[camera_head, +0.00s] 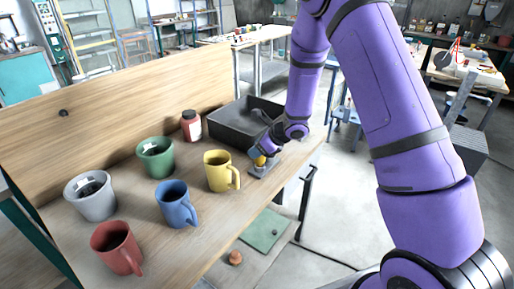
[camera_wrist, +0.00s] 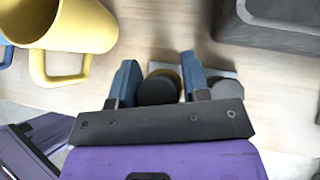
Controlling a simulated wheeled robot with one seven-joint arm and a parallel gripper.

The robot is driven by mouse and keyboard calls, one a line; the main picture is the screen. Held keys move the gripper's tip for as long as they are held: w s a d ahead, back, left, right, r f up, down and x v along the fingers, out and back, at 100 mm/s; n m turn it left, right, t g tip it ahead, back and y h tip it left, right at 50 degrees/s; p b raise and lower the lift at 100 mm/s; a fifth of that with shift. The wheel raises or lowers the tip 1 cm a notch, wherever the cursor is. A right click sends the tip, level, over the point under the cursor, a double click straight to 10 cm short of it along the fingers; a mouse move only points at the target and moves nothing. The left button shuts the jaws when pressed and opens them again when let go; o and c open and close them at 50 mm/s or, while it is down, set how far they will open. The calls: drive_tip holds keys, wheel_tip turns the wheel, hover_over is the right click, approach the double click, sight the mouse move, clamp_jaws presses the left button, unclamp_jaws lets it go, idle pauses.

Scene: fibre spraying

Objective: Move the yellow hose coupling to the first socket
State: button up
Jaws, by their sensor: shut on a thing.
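My gripper (camera_head: 260,153) is low over the right end of the wooden table. In the wrist view its two blue fingers (camera_wrist: 158,82) are shut on a round piece with a dark top and a yellowish edge, the yellow hose coupling (camera_wrist: 167,74). The coupling shows as a small yellow patch (camera_head: 260,161) under my gripper in the head view. A grey block (camera_head: 259,173) lies right beneath it. In the wrist view a second dark round piece (camera_wrist: 230,89) is just right of the right finger. I cannot tell which part is the first socket, nor whether the coupling is seated.
A yellow mug (camera_head: 218,172) stands close left of my gripper. A dark grey bin (camera_head: 236,127) stands behind. Blue (camera_head: 174,205), red (camera_head: 116,248), green (camera_head: 155,158) and grey (camera_head: 91,197) mugs and a red-brown jar (camera_head: 191,127) stand farther left. The table's edge is near on the right.

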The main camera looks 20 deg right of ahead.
drive_tip(key=shift+f, duration=0.75)
drive_tip(key=o, duration=1.1)
drive_tip(key=shift+d+r, duration=0.1)
drive_tip(key=v, duration=1)
drive_tip(key=shift+s+r, duration=0.2)
drive_tip(key=shift+d, duration=0.15)
